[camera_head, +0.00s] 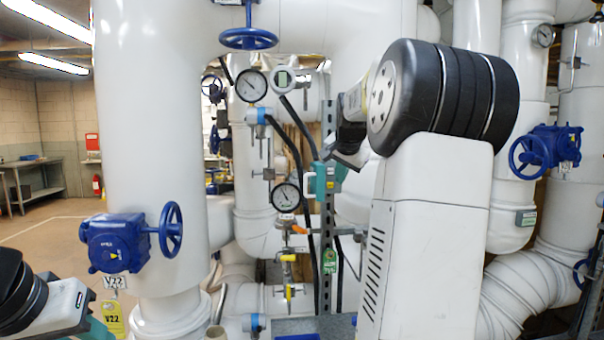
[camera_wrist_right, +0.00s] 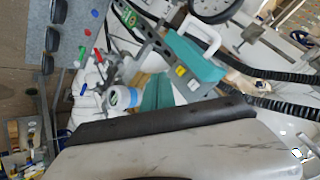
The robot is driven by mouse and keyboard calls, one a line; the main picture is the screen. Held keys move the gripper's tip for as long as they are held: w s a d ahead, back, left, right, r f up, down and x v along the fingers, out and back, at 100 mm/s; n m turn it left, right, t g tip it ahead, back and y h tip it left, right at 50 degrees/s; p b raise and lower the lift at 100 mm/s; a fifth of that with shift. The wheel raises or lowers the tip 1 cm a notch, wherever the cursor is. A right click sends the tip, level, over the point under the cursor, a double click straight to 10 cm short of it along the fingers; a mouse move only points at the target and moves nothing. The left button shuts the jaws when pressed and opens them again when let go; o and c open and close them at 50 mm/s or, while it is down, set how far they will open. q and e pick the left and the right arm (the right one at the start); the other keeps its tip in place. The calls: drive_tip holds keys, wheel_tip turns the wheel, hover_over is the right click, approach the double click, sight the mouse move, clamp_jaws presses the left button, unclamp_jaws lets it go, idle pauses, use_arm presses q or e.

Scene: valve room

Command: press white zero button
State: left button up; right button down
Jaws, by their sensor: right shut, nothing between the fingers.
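A teal box (camera_head: 325,180) is mounted on the grey perforated strut in the middle of the head view. In the right wrist view, the teal box (camera_wrist_right: 196,62) carries small yellow and white squares on its edge; the white square (camera_wrist_right: 193,85) may be the white zero button, but no lettering is readable. My right gripper (camera_head: 346,158) is shut and empty, just above and right of the box in the head view. I cannot tell whether it touches the box. Part of my left arm shows at the lower left, but its gripper does not.
Black hoses hang close to the strut (camera_head: 327,250). White pipes and blue valves (camera_head: 117,242) crowd both sides.

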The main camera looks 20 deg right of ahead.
sight(333, 169)
drive_tip(key=w+d, duration=0.2)
drive_tip(key=w, duration=0.6)
drive_tip(key=shift+w, duration=0.25)
drive_tip(key=shift+w+d, duration=0.1)
idle(1.9)
drive_tip(key=shift+w, duration=0.3)
drive_tip(key=shift+w+d, duration=0.2)
drive_tip(key=shift+w, duration=0.25)
idle(0.7)
drive_tip(key=shift+s, duration=0.1)
drive_tip(key=shift+s+a, duration=0.25)
drive_tip(key=shift+s, duration=0.5)
drive_tip(key=shift+s+a, duration=0.2)
drive_tip(key=shift+s, duration=0.6)
drive_tip(key=shift+s+a, duration=0.2)
drive_tip(key=shift+s, duration=0.65)
drive_tip(key=shift+s+a, duration=0.2)
drive_tip(key=shift+s, duration=0.6)
